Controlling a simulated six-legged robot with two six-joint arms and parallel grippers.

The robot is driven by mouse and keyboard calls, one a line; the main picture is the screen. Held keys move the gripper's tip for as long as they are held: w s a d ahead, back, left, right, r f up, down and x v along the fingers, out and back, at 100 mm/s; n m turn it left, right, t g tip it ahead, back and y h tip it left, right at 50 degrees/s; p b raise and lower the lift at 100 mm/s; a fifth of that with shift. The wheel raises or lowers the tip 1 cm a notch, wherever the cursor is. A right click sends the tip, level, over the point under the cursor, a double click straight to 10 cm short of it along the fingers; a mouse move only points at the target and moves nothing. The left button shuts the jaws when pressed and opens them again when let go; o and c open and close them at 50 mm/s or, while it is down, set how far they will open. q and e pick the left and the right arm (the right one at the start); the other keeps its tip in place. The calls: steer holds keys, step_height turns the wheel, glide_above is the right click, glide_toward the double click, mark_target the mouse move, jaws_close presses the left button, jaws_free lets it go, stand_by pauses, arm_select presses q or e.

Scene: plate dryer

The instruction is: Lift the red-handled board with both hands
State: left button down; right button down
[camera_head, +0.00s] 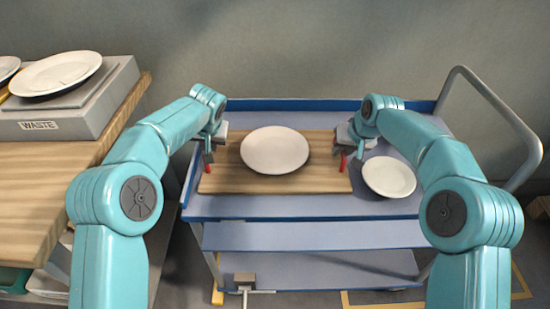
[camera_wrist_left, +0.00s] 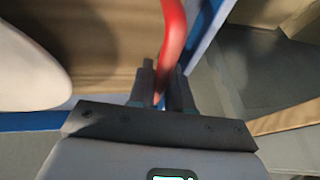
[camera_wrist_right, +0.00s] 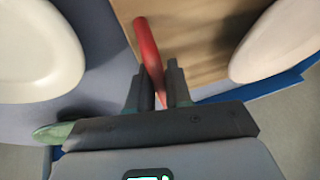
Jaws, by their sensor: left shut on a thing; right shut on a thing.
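The wooden board (camera_head: 230,181) is over the top of the blue cart, with a white plate (camera_head: 275,150) on it. Its left red handle (camera_head: 208,167) shows at the board's left end and in the left wrist view (camera_wrist_left: 172,35). Its right red handle (camera_head: 343,162) shows at the right end and in the right wrist view (camera_wrist_right: 148,48). My left gripper (camera_head: 209,153) is shut on the left handle. My right gripper (camera_head: 346,150) is shut on the right handle. I cannot tell whether the board touches the cart top.
A second white plate (camera_head: 389,177) lies on the cart top (camera_head: 320,207), right of the board. The cart's grey push handle (camera_head: 500,110) rises at the right. A wooden table (camera_head: 50,185) at left holds a grey box marked WASTE (camera_head: 95,118) with a plate on top.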

arm_select(q)
steer(key=shift+w+r, duration=0.1)
steer(key=shift+r, duration=0.05)
arm_select(e)
steer(key=shift+w+r, duration=0.1)
steer(key=shift+r, duration=0.05)
